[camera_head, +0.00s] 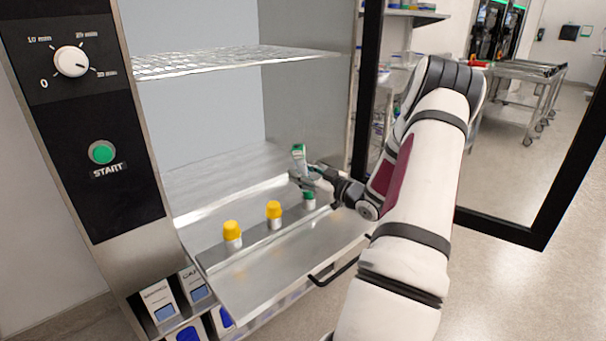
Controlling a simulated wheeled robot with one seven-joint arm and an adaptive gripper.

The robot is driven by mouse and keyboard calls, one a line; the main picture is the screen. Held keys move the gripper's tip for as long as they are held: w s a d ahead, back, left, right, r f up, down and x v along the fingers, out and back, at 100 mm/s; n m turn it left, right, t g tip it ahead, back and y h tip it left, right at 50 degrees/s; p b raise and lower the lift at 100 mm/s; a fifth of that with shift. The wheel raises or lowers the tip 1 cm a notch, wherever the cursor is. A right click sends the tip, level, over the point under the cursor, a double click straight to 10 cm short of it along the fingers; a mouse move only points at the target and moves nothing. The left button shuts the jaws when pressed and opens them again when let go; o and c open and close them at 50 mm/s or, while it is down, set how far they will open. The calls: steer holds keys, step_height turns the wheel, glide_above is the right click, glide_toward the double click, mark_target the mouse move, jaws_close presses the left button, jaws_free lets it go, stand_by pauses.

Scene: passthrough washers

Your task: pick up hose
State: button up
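I cannot make out a long flexible hose. A white piece with a green top (300,158) stands tilted at the fingertips of my gripper (312,178), above the back right of the pulled-out metal tray. My gripper reaches in from the right and is small in view. Whether its fingers are closed on this piece is unclear. Just below the gripper, a short green-capped piece (309,200) stands upright on the tray's raised strip. Two yellow-capped pieces, one in the middle (274,215) and one at the left (232,235), stand along the same strip.
The metal tray (270,283) sticks out of the open washer chamber, its front part bare. A wire rack (230,62) spans the chamber above. The control panel (75,120) is at the left. The black-framed glass door (500,228) stands open behind my arm. Boxes (160,302) sit below.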

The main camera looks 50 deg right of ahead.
jaws_close()
steer(key=shift+r, duration=0.55)
steer(key=s+r+p, duration=0.2)
steer(key=s, duration=0.6)
steer(key=s+d+r+p, duration=0.1)
steer(key=s+r, duration=0.1)
steer(key=s, duration=0.6)
steer(key=shift+d+p, duration=0.3)
steer(key=shift+p, duration=0.1)
